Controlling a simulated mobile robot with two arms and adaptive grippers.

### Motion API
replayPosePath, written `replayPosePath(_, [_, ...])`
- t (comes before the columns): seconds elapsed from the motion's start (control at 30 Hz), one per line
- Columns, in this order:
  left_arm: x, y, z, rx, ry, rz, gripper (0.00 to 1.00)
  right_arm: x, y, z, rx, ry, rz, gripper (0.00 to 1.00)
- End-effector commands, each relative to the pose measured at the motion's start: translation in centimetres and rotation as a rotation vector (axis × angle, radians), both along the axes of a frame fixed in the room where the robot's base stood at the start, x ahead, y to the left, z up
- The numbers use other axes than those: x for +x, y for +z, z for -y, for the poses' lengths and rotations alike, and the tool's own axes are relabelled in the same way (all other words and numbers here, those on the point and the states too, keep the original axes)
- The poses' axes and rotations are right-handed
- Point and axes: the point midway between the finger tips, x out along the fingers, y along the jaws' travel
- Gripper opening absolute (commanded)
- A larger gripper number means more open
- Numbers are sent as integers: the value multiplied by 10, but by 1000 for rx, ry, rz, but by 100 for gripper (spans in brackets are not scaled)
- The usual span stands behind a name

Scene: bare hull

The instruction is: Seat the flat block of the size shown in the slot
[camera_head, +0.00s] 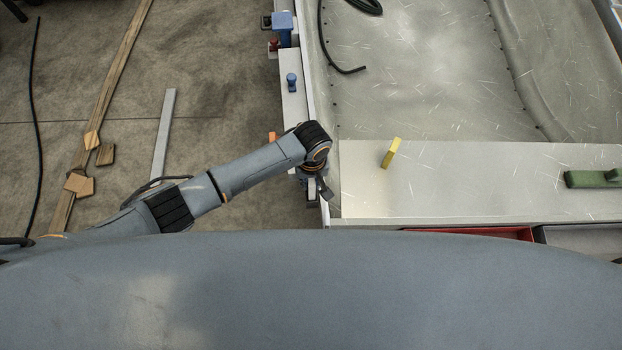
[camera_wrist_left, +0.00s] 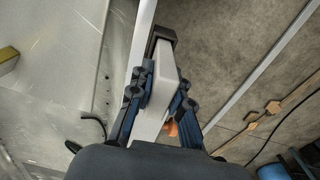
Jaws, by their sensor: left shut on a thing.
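My left gripper (camera_head: 322,190) is at the left edge of the bench, below its wrist in the head view. In the left wrist view its two blue-and-dark fingers (camera_wrist_left: 160,92) close on either side of a pale flat piece (camera_wrist_left: 164,70). I cannot tell whether this piece is loose or part of the bench edge. A dark bracket-like piece (camera_wrist_left: 161,36) shows at its far end. A yellow block (camera_head: 391,152) lies apart on the pale bench top, and a green block (camera_head: 592,179) lies at the right. No slot can be made out. My right gripper is out of view.
A pale side ledge (camera_head: 293,103) carries a blue piece (camera_head: 291,82). Another blue piece (camera_head: 282,23) stands farther up. A red tray (camera_head: 480,233) is at the bench's front. The bench top (camera_head: 460,185) is clear between the yellow and green blocks. Wood pieces (camera_head: 79,184) lie on the floor.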

Motion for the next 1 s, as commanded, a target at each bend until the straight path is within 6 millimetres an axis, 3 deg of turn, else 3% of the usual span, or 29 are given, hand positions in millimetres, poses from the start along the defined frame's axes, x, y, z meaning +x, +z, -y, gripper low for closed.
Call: replayPosePath(1.0, [1, -26, 0, 0, 1, 1, 0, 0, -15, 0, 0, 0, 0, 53])
